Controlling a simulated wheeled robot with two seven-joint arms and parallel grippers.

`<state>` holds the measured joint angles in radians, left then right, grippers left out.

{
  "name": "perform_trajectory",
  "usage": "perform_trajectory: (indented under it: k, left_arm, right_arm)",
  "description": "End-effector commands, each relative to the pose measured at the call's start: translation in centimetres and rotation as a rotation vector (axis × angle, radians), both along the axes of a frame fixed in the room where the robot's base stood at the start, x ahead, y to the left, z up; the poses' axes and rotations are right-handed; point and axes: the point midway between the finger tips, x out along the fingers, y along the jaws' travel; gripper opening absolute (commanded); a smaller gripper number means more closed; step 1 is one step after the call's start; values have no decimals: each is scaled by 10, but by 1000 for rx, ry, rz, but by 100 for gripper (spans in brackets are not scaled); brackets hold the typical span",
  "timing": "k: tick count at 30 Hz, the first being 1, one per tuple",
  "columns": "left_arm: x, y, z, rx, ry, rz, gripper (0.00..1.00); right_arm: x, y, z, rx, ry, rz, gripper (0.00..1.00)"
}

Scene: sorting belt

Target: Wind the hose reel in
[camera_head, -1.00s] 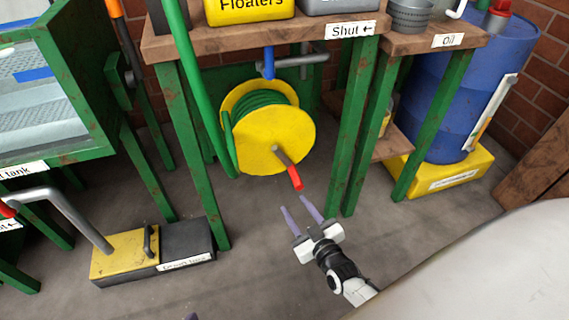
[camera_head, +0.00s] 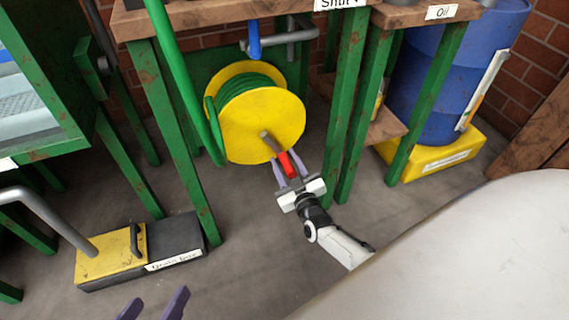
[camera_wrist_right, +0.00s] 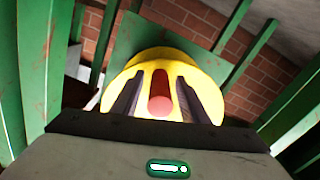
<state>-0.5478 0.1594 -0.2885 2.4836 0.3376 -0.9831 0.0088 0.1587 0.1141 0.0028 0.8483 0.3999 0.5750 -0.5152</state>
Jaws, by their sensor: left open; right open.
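The yellow hose reel (camera_head: 262,122) with green hose (camera_head: 243,88) wound on it hangs under the wooden bench. Its crank handle has a red grip (camera_head: 289,165) pointing toward me at the reel's lower right. My right gripper (camera_head: 289,168) is open, with its two purple fingers on either side of the red grip. In the right wrist view the red grip (camera_wrist_right: 160,92) lies between the two dark fingers, with gaps on both sides, and the yellow disc (camera_wrist_right: 205,88) is behind. My left gripper (camera_head: 152,304) is open and empty at the bottom edge of the head view.
Green bench legs (camera_head: 340,120) stand close to the right of the reel. A yellow and black box (camera_head: 140,252) with a grey lever lies on the floor at left. A blue drum (camera_head: 447,75) stands at right. The floor between is clear.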

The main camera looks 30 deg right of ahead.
Motion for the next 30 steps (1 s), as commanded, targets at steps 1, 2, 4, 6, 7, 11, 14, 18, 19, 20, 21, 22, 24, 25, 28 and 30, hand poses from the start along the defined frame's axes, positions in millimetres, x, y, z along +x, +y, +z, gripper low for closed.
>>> perform_trajectory:
  k: [1, 2, 4, 6, 7, 11, 14, 18, 19, 20, 21, 22, 24, 25, 28, 30]
  left_arm:
    - [0, -1, 0, -5, -4, -1, 65]
    - [0, -1, 0, -7, -5, 0, 65]
    - [0, -1, 1, -10, -6, -1, 65]
    - [0, -1, 2, -10, -6, -1, 65]
    - [0, -1, 2, -10, -6, -1, 65]
    - [0, -1, 2, -10, -7, 0, 65]
    - [0, -1, 2, -10, -7, 0, 65]
    - [0, -1, 2, -10, -7, -1, 65]
    - [0, -1, 2, -10, -7, -1, 65]
    - [0, -1, 2, -10, -7, -1, 65]
    - [0, -1, 2, -10, -7, -1, 65]
    - [0, -1, 3, -10, -7, -1, 65]
    - [0, -1, 3, -10, -7, -1, 65]
    - [0, -1, 3, -10, -7, -1, 65]
    - [0, -1, 5, -6, -7, -1, 65]
    - [-1, 0, 6, 0, -5, -1, 65]
  right_arm:
    - [4, -1, -1, -1, -1, 0, 40]
    - [5, -1, 0, -1, -1, 0, 40]
    - [6, -2, 0, -1, 1, 1, 40]
    - [6, -2, 0, -1, 1, 1, 40]
    - [6, -2, 0, -1, 1, 1, 40]
    - [6, -2, 1, 0, 1, 1, 39]
    - [6, -1, 1, 0, 0, 1, 22]
    - [6, -1, 1, 0, 0, 1, 0]
    - [6, -1, 1, 0, 0, 1, 0]
    - [6, -1, 1, 0, 0, 1, 0]
    - [6, -1, 0, 0, 0, 1, 0]
    - [6, -1, 0, 0, 0, 1, 0]
    - [5, -1, 0, 2, 0, 1, 0]
    - [4, -1, 0, 4, 0, 1, 0]
    - [-1, 0, 0, 20, -4, 0, 0]
    - [-9, 1, -1, 39, -8, -2, 0]
